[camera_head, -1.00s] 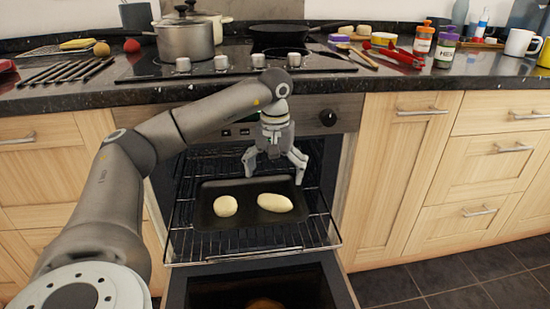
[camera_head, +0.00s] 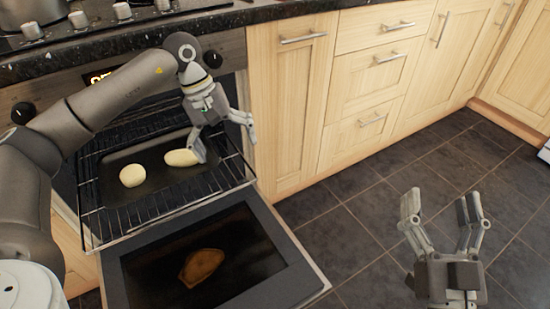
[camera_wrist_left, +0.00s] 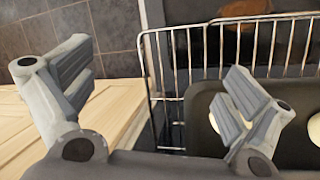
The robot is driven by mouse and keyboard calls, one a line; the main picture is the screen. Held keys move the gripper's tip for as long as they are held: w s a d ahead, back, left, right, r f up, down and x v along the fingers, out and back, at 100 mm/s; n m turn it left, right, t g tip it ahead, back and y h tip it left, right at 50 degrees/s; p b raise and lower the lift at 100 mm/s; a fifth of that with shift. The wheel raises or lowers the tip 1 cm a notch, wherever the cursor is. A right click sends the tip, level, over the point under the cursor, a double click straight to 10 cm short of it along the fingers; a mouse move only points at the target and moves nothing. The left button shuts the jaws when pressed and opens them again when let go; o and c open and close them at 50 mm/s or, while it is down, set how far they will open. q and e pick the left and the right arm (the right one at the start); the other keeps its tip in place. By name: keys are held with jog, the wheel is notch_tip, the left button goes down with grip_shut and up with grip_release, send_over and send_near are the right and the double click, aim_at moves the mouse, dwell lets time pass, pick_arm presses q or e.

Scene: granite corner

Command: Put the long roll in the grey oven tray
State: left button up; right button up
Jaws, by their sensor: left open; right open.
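The long roll (camera_head: 181,158), a pale oval, lies in the dark grey oven tray (camera_head: 155,191) on the pulled-out rack. A rounder pale roll (camera_head: 132,175) lies to its left in the same tray. My left gripper (camera_head: 225,139) is open and empty at the tray's right side, with one finger close beside or above the long roll's right end; contact cannot be told. In the left wrist view one finger overlaps the tray (camera_wrist_left: 203,103) and partly covers a pale roll (camera_wrist_left: 262,136); the other is outside the rack. My right gripper (camera_head: 442,204) is open and empty over the floor.
The oven door (camera_head: 290,292) hangs open below the rack (camera_head: 222,182), with a brown shape (camera_head: 202,266) showing in its glass. Wooden cabinets (camera_head: 290,110) stand to the right. The dark tiled floor (camera_head: 350,210) is clear. A pot (camera_head: 32,12) stands on the hob at upper left.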

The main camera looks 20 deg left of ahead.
pick_arm(q)
jog(key=s+d+f+n+g+h, duration=0.1)
jog(key=s+d+n+h, duration=0.2)
jog(key=d, duration=0.7)
jog(key=s+d+g+h, duration=0.1)
jog(key=s+d+h, duration=0.3)
jog(key=d, duration=0.7)
jog(key=s+d+r+n+h, duration=0.7)
jog(key=d+r+n+h, duration=0.3)
jog(key=d+r, duration=0.1)
jog(key=w+a+r+n+t+h, duration=0.1)
jog(key=w+a+r+n+t, duration=0.15)
jog(key=n+t, duration=0.75)
jog(key=w+a+r+n+t+h, duration=0.1)
jog(key=a+r+n+t, duration=0.35)
jog(key=n, duration=0.95)
jog(key=w+a+f+n+t+y, duration=0.1)
jog(key=a+f+n+t+y, duration=0.3)
jog(key=n+y, duration=0.4)
jog(key=w+a+f+n+t+y, duration=0.1)
jog(key=a+f+n+t+y, duration=0.4)
jog(key=n, duration=1.3)
jog(key=y, duration=0.4)
jog(key=shift+f, duration=0.15)
